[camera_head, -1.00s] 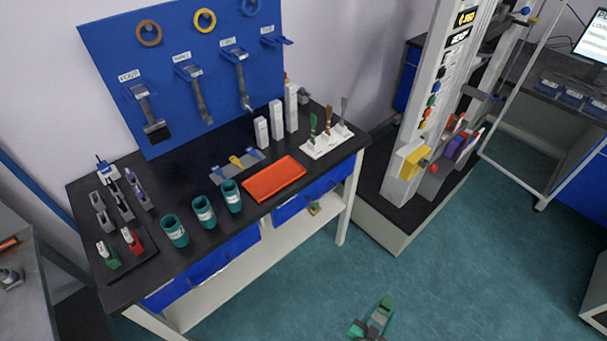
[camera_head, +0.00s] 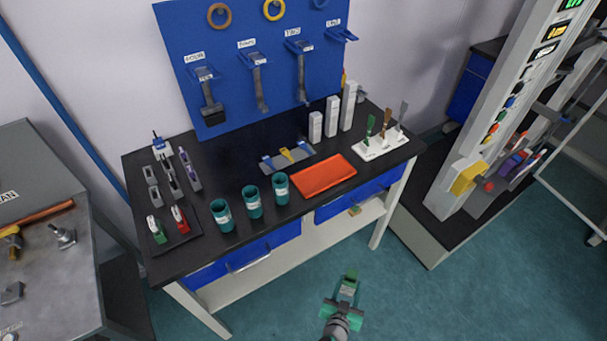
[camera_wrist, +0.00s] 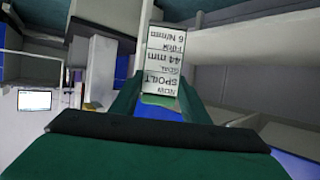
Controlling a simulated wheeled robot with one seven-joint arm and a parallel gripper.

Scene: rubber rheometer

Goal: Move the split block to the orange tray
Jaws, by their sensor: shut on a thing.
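The orange tray (camera_head: 352,164) lies flat and empty on the black bench, near its front edge, right of the teal cups. My gripper (camera_head: 346,289) is low in the head view, in front of the bench and apart from it. It is shut on a small block (camera_head: 350,274) with green and grey parts. In the wrist view the block's white label (camera_wrist: 164,62) stands between the green fingers (camera_wrist: 160,103). The label reads upside down, with "44 mm", "FIRM" and "SPOILT". I cannot make out a split in it.
Three teal cups (camera_head: 253,202) stand left of the tray. A white rack (camera_head: 381,146) with upright tools is to its right, and white pillars (camera_head: 331,116) stand behind it. A tall test machine (camera_head: 505,110) rises at the right. Floor in front of the bench is open.

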